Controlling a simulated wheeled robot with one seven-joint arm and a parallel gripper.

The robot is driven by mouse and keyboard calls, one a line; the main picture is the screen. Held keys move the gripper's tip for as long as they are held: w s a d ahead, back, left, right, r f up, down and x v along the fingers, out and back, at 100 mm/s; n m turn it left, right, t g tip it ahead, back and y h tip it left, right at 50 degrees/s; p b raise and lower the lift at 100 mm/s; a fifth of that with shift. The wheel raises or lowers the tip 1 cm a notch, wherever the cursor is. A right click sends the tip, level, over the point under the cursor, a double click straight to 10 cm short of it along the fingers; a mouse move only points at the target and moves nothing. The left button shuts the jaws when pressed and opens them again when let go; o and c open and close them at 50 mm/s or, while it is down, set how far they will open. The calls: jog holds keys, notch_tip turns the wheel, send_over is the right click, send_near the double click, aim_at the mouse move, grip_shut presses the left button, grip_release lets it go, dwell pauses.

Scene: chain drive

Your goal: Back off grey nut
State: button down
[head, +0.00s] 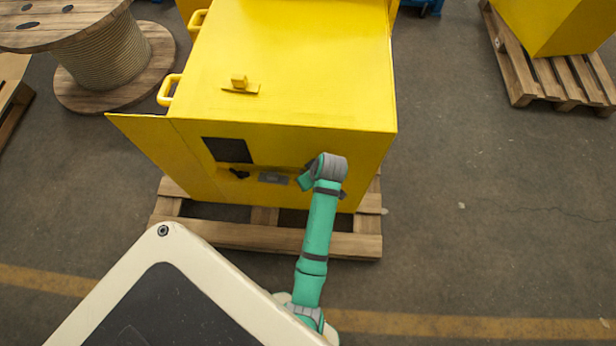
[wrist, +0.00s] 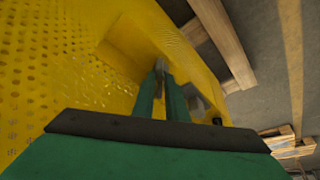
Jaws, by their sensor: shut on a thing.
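My gripper (wrist: 163,82) reaches into a recess in the front of the yellow machine housing (head: 290,60). Its two green fingers are closed on a small grey piece at their tips, which I take to be the grey nut (wrist: 160,64). The fingers and the yellow wall hide most of it, so its shape and any thread behind it cannot be made out. In the head view my wrist covers the spot, and the nut cannot be seen there.
The housing stands on a wooden pallet (head: 255,238). A dark opening (head: 228,150), a small black part (head: 239,174) and a grey plate (head: 274,178) are on its front, left of my wrist. A cable drum (head: 100,60) stands at left.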

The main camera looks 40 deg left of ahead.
jog(key=shift+d+f+n, duration=0.1)
jog(key=shift+d+n, duration=0.05)
jog(key=shift+n, duration=0.35)
jog(key=c, duration=1.8)
grip_release()
jog(key=shift+o, duration=0.2)
jog(key=w+v, duration=0.1)
jog(key=v, duration=0.9)
jog(key=shift+s+r, duration=0.35)
jog(key=shift+r, duration=0.1)
jog(key=shift+d, duration=0.1)
